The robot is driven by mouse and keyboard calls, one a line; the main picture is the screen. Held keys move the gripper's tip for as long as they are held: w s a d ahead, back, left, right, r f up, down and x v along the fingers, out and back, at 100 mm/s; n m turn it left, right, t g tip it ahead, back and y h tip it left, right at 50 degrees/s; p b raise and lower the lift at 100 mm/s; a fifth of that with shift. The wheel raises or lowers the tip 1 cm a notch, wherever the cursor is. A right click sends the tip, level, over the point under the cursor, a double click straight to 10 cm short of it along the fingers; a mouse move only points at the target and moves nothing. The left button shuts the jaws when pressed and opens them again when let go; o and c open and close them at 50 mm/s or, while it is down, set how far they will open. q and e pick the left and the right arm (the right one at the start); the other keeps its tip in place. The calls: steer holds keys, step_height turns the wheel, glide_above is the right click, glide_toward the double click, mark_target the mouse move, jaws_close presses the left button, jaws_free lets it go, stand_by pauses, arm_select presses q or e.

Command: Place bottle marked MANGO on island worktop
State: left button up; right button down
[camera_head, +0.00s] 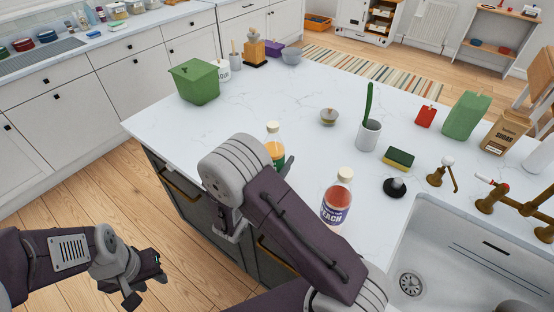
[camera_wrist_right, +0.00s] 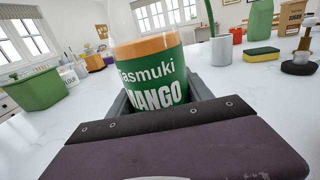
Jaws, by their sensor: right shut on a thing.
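The MANGO bottle (camera_head: 275,150) has a green label, an orange band and a pale cap. It is upright at the near edge of the white island worktop (camera_head: 250,105). In the right wrist view the bottle (camera_wrist_right: 150,75) fills the space between the jaws of my right gripper (camera_wrist_right: 160,98), which is shut on it. Its base is hidden, so I cannot tell whether it touches the worktop. My right arm covers part of it in the head view. My left gripper (camera_head: 146,287) is empty, jaws apart, low over the wooden floor.
A PEACH bottle (camera_head: 337,196) stands on the worktop right of my right arm. A green bin (camera_head: 195,82) stands far left. The worktop's middle is clear.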

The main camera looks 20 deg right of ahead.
steer(key=shift+c, duration=2.2)
jaws_free()
steer(key=shift+s, duration=0.1)
steer(key=b+v, duration=0.1)
steer(key=v, duration=1.1)
